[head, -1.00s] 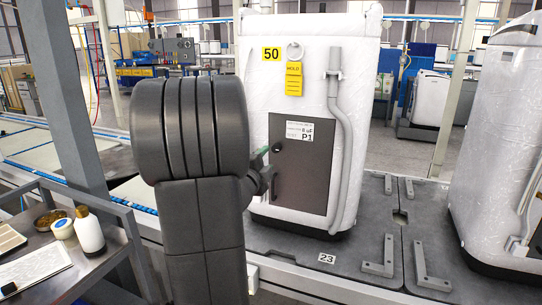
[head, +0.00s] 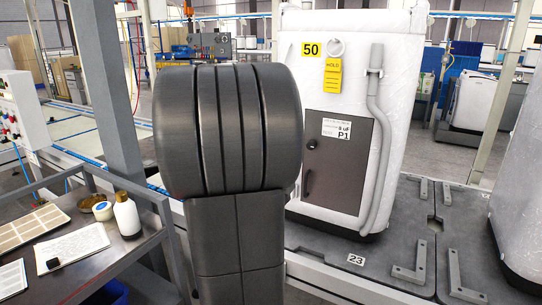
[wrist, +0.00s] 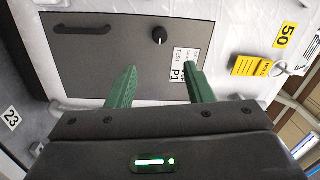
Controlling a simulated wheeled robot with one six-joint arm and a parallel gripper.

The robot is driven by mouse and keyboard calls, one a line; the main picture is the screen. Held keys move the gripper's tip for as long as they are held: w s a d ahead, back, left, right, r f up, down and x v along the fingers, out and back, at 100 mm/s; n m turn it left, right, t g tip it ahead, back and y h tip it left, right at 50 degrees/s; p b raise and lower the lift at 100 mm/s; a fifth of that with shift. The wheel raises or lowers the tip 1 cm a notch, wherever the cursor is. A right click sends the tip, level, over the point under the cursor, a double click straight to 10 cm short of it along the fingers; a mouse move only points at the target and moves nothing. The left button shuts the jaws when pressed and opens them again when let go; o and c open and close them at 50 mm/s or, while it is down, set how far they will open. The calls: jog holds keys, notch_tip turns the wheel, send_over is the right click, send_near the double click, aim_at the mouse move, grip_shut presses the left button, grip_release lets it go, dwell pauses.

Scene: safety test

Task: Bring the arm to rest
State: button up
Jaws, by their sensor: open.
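My gripper (wrist: 160,88) shows in the wrist view with its two green fingers apart and nothing between them. It faces the dark grey panel (wrist: 125,55) of the white wrapped unit, with a gap that I cannot measure. The panel bears a black knob (wrist: 160,36), a dark handle (wrist: 82,29) and a P1 label (wrist: 182,66). In the head view my dark arm stands in the middle and hides the gripper. The white unit (head: 350,75) stands behind it, with its panel (head: 336,163) closed.
A metal cart (head: 148,238) at left holds a white bottle (head: 126,214), small jars and a tray (head: 30,228). A grey post (head: 108,90) rises behind it. Metal brackets (head: 411,262) lie on the grey platform (head: 395,225) at right. Another white unit (head: 515,210) stands at the right edge.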

aim_at(310, 147)
jog(key=x, duration=1.3)
jog(key=shift+w+f, duration=0.1)
jog(key=shift+w, duration=0.05)
